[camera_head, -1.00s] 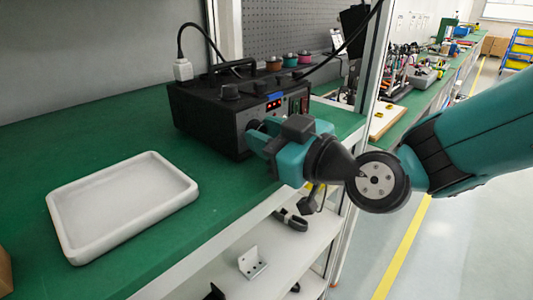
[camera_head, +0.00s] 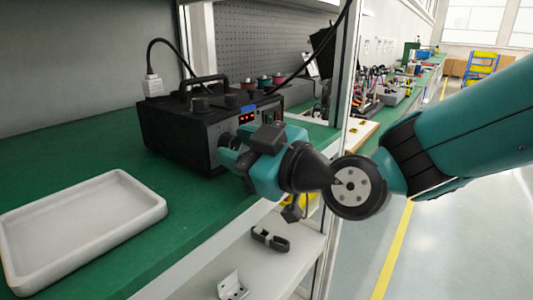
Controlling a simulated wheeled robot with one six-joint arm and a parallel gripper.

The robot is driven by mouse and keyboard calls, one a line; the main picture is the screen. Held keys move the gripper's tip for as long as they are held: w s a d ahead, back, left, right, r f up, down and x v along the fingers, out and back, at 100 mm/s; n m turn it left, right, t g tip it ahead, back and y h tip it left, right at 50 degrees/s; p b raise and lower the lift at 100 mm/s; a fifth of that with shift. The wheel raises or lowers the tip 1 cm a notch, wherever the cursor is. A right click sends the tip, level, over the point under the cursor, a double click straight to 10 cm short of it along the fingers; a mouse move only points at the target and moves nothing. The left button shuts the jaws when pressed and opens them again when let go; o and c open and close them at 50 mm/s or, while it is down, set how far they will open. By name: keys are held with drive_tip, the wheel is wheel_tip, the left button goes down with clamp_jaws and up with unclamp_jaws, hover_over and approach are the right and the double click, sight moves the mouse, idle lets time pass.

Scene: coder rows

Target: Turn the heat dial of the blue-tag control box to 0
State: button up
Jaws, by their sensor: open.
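The black control box (camera_head: 180,132) stands on the green bench, with a blue tag (camera_head: 248,109) and a red lit display on its front. Knobs show on its top, and a dark round dial (camera_head: 226,140) shows on its front beside my gripper. My gripper (camera_head: 229,156) is open, with its fingers at the box's front face close to this dial. Whether the fingers touch the dial I cannot tell. The dial's pointer and markings are too small to read, and my gripper hides part of the front.
A white tray (camera_head: 82,222) lies on the green bench (camera_head: 60,147) at the left. A plug and cable (camera_head: 153,84) are behind the box. A metal post (camera_head: 338,95) rises to the right. A lower shelf (camera_head: 275,262) holds a black item and a white bracket.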

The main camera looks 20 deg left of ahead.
drive_tip(key=b+v, duration=0.5)
drive_tip(key=v, duration=1.2)
drive_tip(key=shift+d, duration=0.25)
drive_tip(key=s+d+f+m+g+h, duration=0.4)
drive_tip(key=d+f+m+h, duration=0.2)
drive_tip(key=d+f, duration=0.1)
drive_tip(key=s+d+f+m+g+h, duration=0.3)
drive_tip(key=s+d+f+m+h, duration=0.2)
drive_tip(key=d+f+h, duration=0.15)
wheel_tip(320, 180, up, 28)
drive_tip(key=p, duration=2.8)
drive_tip(key=shift+w+r, duration=0.2)
